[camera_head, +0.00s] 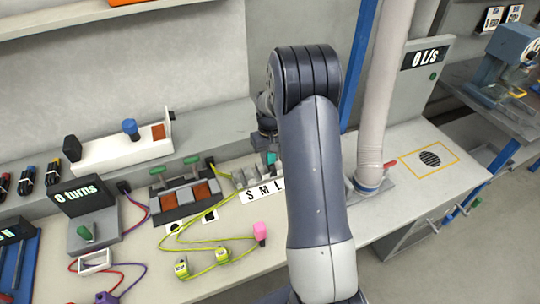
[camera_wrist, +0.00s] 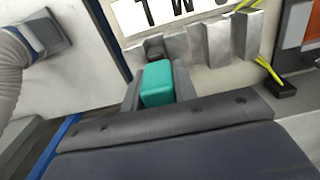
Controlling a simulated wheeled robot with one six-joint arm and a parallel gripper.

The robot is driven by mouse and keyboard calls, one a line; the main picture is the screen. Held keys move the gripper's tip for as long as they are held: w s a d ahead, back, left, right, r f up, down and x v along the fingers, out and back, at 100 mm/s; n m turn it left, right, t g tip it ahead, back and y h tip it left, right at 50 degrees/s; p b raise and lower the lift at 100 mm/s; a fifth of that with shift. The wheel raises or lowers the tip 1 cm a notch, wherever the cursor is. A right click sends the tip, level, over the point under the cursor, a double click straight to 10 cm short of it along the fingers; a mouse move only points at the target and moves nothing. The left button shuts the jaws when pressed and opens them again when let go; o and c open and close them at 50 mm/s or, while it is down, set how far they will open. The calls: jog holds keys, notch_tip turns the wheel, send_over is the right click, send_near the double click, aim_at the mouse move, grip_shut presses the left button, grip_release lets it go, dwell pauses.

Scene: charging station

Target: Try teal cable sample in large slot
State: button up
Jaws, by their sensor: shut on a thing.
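The teal cable sample (camera_wrist: 157,84) is a small rounded block held between the two fingers of my gripper (camera_wrist: 158,88). In the head view only a bit of the teal sample (camera_head: 271,157) shows beside my arm, which hides most of the gripper. The slotted grey metal gauge (camera_wrist: 220,42) stands just beyond the sample in the wrist view, with its S M L label (camera_head: 262,190) in front. The sample is at the L end of the gauge, close to the large slot. I cannot tell whether it sits in the slot or just above it.
Yellow cables (camera_head: 205,235) with a pink plug (camera_head: 260,230) lie left of my arm. A black block with orange patches (camera_head: 187,197) stands left of the gauge. A grey hose (camera_head: 380,110) rises close on the right. The bench (camera_head: 440,150) beyond it is mostly clear.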

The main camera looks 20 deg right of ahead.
jog(key=shift+f+b, duration=0.65)
jog(key=shift+f, duration=0.25)
jog(key=o, duration=1)
notch_tip(320, 180, up, 11)
jog(key=shift+f+b, duration=0.1)
jog(key=shift+b, duration=0.35)
